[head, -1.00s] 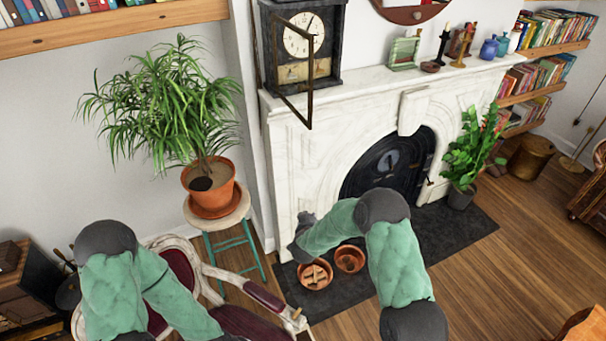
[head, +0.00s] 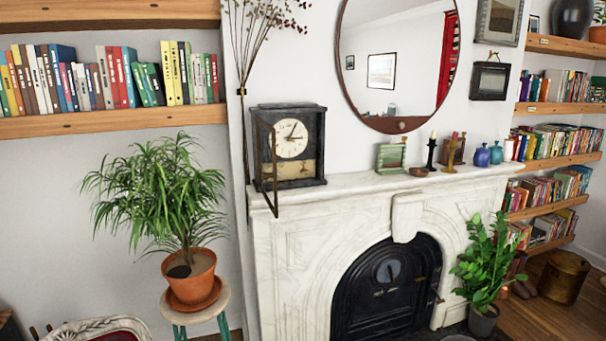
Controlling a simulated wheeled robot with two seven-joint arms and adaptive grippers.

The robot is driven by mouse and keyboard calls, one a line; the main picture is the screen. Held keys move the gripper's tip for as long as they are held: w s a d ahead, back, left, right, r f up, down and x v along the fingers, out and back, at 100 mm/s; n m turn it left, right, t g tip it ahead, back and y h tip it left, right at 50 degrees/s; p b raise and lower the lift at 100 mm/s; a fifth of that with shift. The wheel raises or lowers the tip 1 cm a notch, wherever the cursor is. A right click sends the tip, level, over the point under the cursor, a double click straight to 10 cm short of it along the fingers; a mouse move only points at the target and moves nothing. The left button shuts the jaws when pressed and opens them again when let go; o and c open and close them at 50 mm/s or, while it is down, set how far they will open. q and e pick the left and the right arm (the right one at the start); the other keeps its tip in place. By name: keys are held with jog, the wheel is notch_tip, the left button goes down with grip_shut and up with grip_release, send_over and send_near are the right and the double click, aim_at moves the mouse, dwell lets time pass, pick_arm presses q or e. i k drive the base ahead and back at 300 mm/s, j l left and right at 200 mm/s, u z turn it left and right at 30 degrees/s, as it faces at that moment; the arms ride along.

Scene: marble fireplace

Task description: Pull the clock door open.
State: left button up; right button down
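The dark clock (head: 310,165) stands upright at the left end of the white marble mantel, with a pale round dial (head: 291,139) facing out. Its framed door (head: 274,170) stands open, swung out from the clock's left side and reaching past the mantel's front edge. Neither of my grippers shows in the head view now, and nothing is touching the door or the clock.
The marble mantel (head: 350,190) also holds a green frame (head: 391,156), candlesticks and small vases to the right. A potted plant (head: 190,275) on a stool stands left of the fireplace. A round mirror (head: 395,60) hangs above. Dried stems rise behind the clock.

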aim_at(275, 210)
jog(key=i+l+u, duration=0.15)
jog(key=l, duration=0.2)
jog(key=i+l+u, duration=0.2)
jog(key=l, duration=0.15)
jog(key=i+l+u, duration=0.15)
jog(key=l, duration=0.25)
jog(key=i+l+u, duration=0.2)
jog(key=l, duration=0.15)
jog(key=k, duration=0.1)
